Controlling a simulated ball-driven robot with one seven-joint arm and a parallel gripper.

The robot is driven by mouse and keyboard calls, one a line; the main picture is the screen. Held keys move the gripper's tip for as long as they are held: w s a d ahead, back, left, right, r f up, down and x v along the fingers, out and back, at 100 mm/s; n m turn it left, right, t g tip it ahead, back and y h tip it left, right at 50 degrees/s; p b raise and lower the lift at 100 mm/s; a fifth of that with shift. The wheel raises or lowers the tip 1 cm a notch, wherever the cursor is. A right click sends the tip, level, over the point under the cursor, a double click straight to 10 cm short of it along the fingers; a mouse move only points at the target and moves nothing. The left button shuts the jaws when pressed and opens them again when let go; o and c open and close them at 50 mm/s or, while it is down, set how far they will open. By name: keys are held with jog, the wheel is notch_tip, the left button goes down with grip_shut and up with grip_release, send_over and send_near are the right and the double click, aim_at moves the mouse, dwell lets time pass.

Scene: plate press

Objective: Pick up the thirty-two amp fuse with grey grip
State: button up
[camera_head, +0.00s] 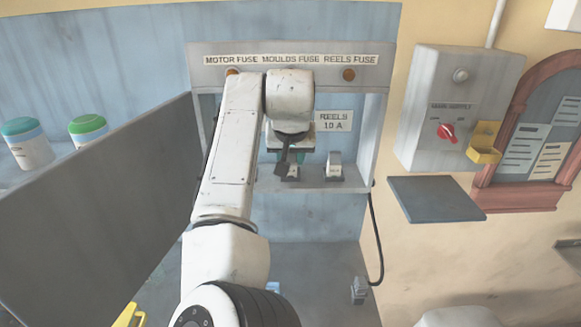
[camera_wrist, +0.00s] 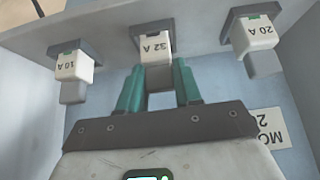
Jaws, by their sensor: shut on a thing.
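The thirty-two amp fuse (camera_wrist: 155,46) shows in the wrist view as a white block marked "32 A", with a grey grip (camera_wrist: 159,78) below it. It sits at a dark holder on the panel, between the 10 A fuse (camera_wrist: 75,66) and the 20 A fuse (camera_wrist: 252,36). My gripper (camera_wrist: 160,68) has its two green fingers on either side of the grey grip and is shut on it. In the head view my gripper (camera_head: 287,158) is at the middle of the fuse cabinet. My arm largely hides the fuse there.
The grey cabinet (camera_head: 380,120) has its door (camera_head: 100,205) swung open to the left. The 10 A fuse (camera_head: 334,165) stands right of my gripper. A supply box with a red switch (camera_head: 447,132) and a small shelf (camera_head: 436,199) are farther right. Lidded jars (camera_head: 89,130) stand left.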

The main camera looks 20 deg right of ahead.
jog(key=c, duration=0.4)
